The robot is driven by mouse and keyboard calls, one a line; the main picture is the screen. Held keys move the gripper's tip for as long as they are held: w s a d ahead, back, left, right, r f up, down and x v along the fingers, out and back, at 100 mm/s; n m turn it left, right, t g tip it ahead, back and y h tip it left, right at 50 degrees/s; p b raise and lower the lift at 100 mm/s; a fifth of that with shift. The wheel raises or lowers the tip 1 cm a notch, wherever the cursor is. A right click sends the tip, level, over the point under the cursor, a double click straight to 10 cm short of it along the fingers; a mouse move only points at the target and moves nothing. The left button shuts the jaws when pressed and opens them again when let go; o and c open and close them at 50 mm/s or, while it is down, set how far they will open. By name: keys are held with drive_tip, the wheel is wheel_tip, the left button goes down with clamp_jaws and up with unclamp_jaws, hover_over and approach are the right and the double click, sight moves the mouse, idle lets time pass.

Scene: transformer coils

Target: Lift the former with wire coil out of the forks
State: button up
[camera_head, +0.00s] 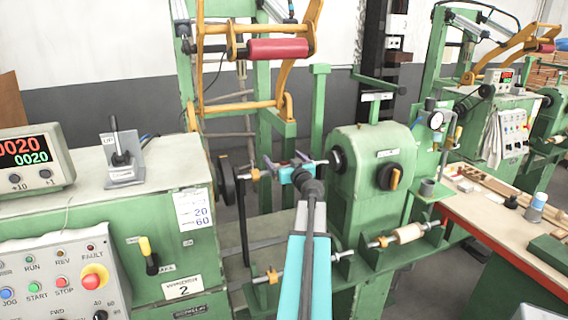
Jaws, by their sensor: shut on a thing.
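My gripper (288,163) is near the middle of the view, between the black disk on the left and the green tailstock on the right. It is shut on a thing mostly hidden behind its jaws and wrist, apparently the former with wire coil. A thin shaft with an orange collar (255,175) sticks out to the left of the jaws, and a short end shows on the right. I cannot tell whether the shaft touches its supports. A tan former (408,234) lies on another shaft with orange collars, low in front of the tailstock.
The green tailstock (372,178) stands close on the right. The black disk (228,180) and green cabinet (110,225) are on the left. A red roller (278,48) on an orange frame hangs above. A workbench (500,205) with small parts is at right.

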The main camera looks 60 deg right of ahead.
drive_tip(key=shift+r, duration=0.2)
wheel_tip(320, 180, up, 10)
drive_tip(key=b, duration=0.1)
drive_tip(key=shift+f, duration=0.15)
idle(0.3)
idle(0.6)
